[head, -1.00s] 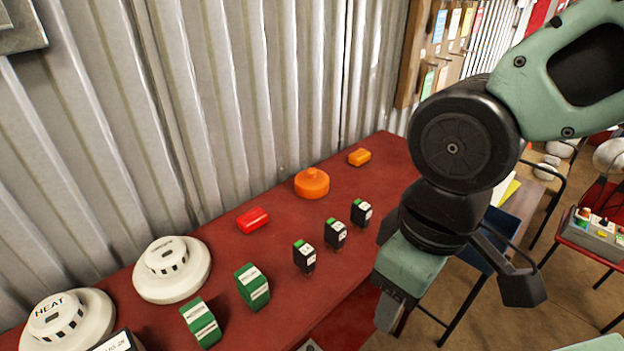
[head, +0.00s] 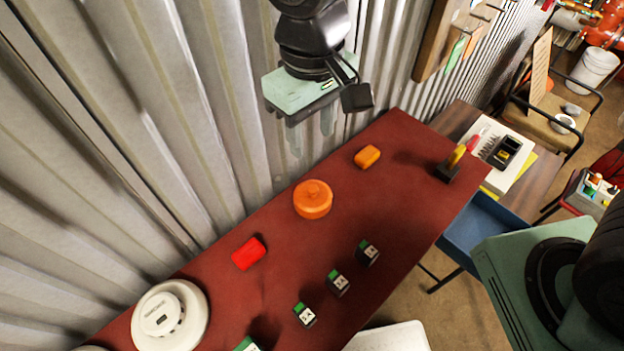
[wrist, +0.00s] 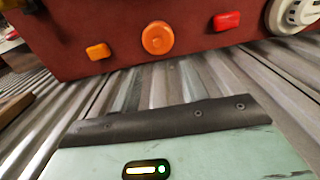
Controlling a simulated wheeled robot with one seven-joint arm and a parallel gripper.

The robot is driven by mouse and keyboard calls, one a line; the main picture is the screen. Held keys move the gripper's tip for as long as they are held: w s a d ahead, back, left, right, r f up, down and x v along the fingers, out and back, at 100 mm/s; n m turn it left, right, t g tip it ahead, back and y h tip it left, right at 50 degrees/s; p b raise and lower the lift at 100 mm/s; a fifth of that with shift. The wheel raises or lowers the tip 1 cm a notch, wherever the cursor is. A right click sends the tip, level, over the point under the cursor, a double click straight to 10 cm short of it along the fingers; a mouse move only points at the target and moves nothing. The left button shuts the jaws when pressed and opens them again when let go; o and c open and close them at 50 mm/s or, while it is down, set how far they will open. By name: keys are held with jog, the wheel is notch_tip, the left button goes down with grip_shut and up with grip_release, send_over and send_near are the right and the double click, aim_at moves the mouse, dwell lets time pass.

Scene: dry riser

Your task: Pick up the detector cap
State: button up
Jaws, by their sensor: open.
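The detector cap, which I take to be the round orange cap with a small raised knob (head: 313,199), sits on the red bench top (head: 400,190) near its wall-side edge. It also shows in the wrist view (wrist: 157,38), at the upper middle. My gripper (head: 311,140) is open and empty. It hangs in front of the corrugated wall, above the bench and beyond the cap in the head view, clear of it. Nothing covers the cap.
A red block (head: 249,254) lies left of the cap and a small orange block (head: 367,157) right of it. Several black-and-green modules (head: 337,283) stand toward the front edge. A white detector (head: 170,316) is at lower left. The corrugated wall (head: 150,130) runs close behind.

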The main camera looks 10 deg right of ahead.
jog(key=p, duration=0.2)
send_over(312, 188)
jog(key=f, duration=0.9)
jog(key=shift+s+f, duration=0.3)
jog(key=shift+s, duration=0.1)
jog(key=shift+w+f+p, duration=0.2)
jog(key=shift+f+p, duration=0.25)
jog(key=shift+f, duration=0.9)
jog(key=shift+w+f+p, duration=0.2)
jog(key=shift+f+p, duration=0.25)
jog(key=shift+f, duration=0.85)
grip_shut()
